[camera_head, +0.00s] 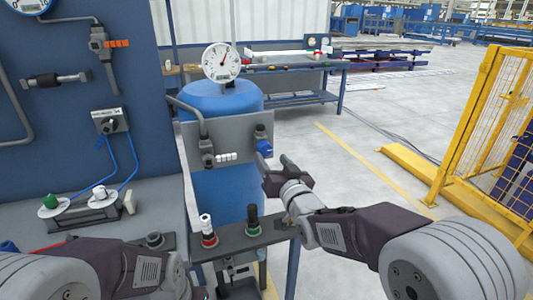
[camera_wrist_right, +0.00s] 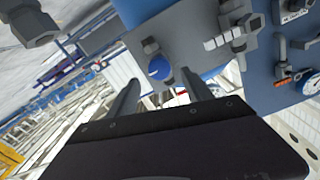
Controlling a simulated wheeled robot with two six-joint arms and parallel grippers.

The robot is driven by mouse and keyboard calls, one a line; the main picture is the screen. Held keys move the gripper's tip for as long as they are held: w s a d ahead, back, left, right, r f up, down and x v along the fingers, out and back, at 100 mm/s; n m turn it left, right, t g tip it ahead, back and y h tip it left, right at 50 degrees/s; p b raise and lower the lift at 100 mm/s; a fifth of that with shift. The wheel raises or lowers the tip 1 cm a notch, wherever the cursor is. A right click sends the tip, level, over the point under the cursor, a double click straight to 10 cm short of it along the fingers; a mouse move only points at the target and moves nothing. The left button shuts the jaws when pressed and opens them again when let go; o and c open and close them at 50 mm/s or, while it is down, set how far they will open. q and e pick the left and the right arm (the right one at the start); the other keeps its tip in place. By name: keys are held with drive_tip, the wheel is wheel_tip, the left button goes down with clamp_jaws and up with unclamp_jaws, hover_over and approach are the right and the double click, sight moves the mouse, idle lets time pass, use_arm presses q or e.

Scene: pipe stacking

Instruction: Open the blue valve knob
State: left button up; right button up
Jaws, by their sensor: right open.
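The blue valve knob (camera_head: 264,148) sits on a dark valve fitting on the right part of a grey upright panel (camera_head: 228,132). In the right wrist view the blue knob (camera_wrist_right: 160,69) shows between the two finger tips, with the grey panel behind it. My right gripper (camera_head: 276,172) is open and empty, just right of and below the knob in the head view. In the right wrist view its fingers (camera_wrist_right: 161,80) stand apart either side of the knob; I cannot tell any contact.
A pressure gauge (camera_head: 221,62) stands on a blue tank (camera_head: 215,98) behind the panel. A shelf below holds a red-based knob (camera_head: 208,238) and a green-based knob (camera_head: 252,221). A yellow fence (camera_head: 490,110) stands at the right, with open floor between.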

sight(266, 151)
drive_tip(key=x, duration=0.6)
drive_tip(key=shift+s+d, duration=0.1)
clamp_jaws()
drive_tip(key=shift+f+n, duration=0.1)
drive_tip(key=shift+n, duration=0.2)
drive_tip(key=n+b, duration=0.1)
drive_tip(key=n, duration=0.1)
drive_tip(key=shift+n+b, duration=0.4)
drive_tip(key=n+b, duration=0.2)
drive_tip(key=n, duration=0.3)
drive_tip(key=shift+n, duration=0.3)
drive_tip(key=n+b, duration=0.1)
drive_tip(key=n, duration=0.3)
drive_tip(key=shift+n+b, duration=0.7)
drive_tip(key=shift+n, duration=1.7)
